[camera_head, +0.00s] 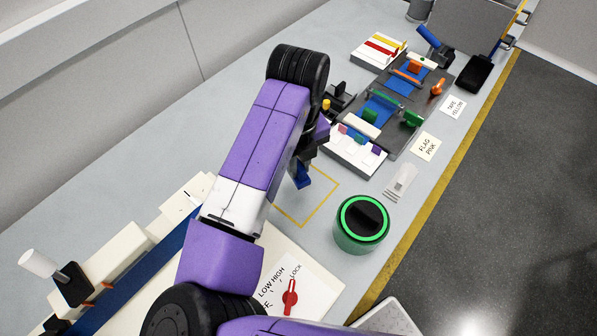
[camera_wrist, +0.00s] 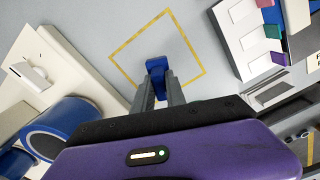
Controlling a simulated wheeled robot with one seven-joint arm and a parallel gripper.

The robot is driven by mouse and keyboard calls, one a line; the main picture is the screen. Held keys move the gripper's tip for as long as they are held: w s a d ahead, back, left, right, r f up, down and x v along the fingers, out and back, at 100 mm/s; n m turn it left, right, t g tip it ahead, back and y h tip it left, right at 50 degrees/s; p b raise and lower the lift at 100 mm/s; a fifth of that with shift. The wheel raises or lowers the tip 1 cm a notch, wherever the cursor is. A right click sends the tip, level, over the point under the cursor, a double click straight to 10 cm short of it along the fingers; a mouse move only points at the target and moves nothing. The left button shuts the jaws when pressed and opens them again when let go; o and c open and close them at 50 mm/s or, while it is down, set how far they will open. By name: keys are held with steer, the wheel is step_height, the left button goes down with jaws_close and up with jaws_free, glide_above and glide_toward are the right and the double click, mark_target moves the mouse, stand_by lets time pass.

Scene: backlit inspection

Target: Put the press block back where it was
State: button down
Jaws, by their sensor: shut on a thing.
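A small blue block, which I take as the press block (camera_wrist: 156,64), is held between the fingers of my gripper (camera_wrist: 158,84) in the wrist view. In the head view the block (camera_head: 302,178) shows below the gripper, partly hidden by my arm. A yellow square outline (camera_head: 305,222) is marked on the grey bench. In the wrist view the outline (camera_wrist: 189,46) surrounds the block in the picture. I cannot tell whether the block touches the bench or hangs above it.
A green-rimmed round container (camera_head: 362,240) stands right of the outline. A fixture with coloured parts (camera_head: 408,125) lies beyond it. Cards (camera_head: 425,147) lie near the yellow bench edge.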

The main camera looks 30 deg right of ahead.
mark_target(299, 165)
steer(key=shift+f, duration=2.1)
steer(key=shift+f, duration=0.15)
steer(key=c, duration=1.4)
jaws_free()
steer(key=shift+o, duration=0.2)
step_height(299, 165, up, 12)
steer(key=shift+r+b, duration=0.15)
steer(key=shift+b, duration=0.5)
